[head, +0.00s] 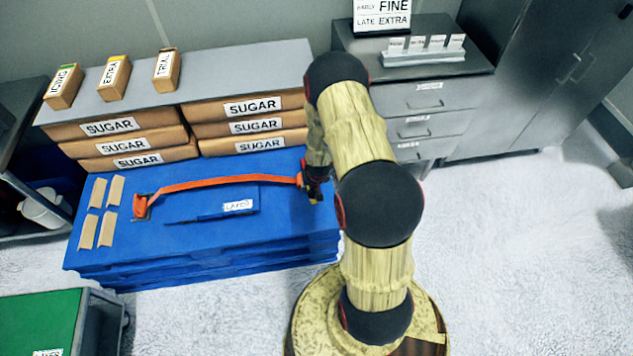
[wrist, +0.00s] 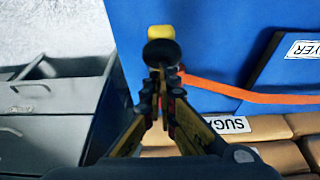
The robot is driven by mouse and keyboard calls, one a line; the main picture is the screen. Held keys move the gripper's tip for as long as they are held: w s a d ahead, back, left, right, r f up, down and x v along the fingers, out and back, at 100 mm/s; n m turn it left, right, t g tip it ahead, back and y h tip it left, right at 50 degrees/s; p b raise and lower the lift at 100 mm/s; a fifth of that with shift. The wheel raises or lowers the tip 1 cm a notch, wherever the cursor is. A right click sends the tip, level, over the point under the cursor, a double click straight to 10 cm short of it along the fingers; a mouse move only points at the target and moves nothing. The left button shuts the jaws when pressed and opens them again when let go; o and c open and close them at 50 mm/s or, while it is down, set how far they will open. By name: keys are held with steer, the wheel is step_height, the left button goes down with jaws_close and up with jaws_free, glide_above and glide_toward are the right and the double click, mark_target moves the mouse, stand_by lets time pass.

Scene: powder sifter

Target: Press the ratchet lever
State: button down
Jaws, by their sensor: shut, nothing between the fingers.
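An orange strap (head: 225,181) lies across the blue pallet (head: 260,225). It runs from an orange fitting (head: 142,206) at the pallet's left side to its right edge; it also shows in the wrist view (wrist: 240,94). At the strap's right end, the ratchet lever seems to be the black rounded part (wrist: 161,52) with a yellow piece (wrist: 160,32) beyond it. My gripper (wrist: 161,80) is shut and empty, its tips right at this black part. Whether they touch it I cannot tell. In the head view, my gripper (head: 314,188) and arm partly hide the ratchet.
A blue labelled panel (head: 205,214) and several tan corner pieces (head: 96,192) lie on the pallet. A grey drawer cabinet (head: 425,100) stands behind right. Floor right is clear.

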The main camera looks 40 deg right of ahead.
mark_target(316, 203)
steer(key=f, duration=0.1)
steer(key=s+a+f, duration=0.1)
steer(key=s+b, duration=0.1)
steer(key=shift+s+a+f, duration=0.2)
steer(key=shift+a+f, duration=0.05)
steer(key=shift+f, duration=0.15)
steer(key=shift+s+a+f+b, duration=0.25)
steer(key=shift+s+f, duration=0.1)
steer(key=shift+f, duration=0.25)
steer(key=shift+s+a+f+b, duration=0.2)
steer(key=shift+s+f, duration=0.15)
steer(key=shift+f, duration=0.2)
step_height(316, 203, up, 4)
steer(key=p, duration=0.2)
steer(key=shift+w+d+p, duration=0.1)
steer(key=shift+w+p, duration=0.05)
steer(key=shift+p, duration=0.2)
steer(key=s+a+r+p, duration=0.3)
steer(key=s+r, duration=0.3)
steer(key=r, duration=0.1)
steer(key=shift+a+r, duration=0.2)
steer(key=shift+a, duration=0.1)
stand_by(0.6)
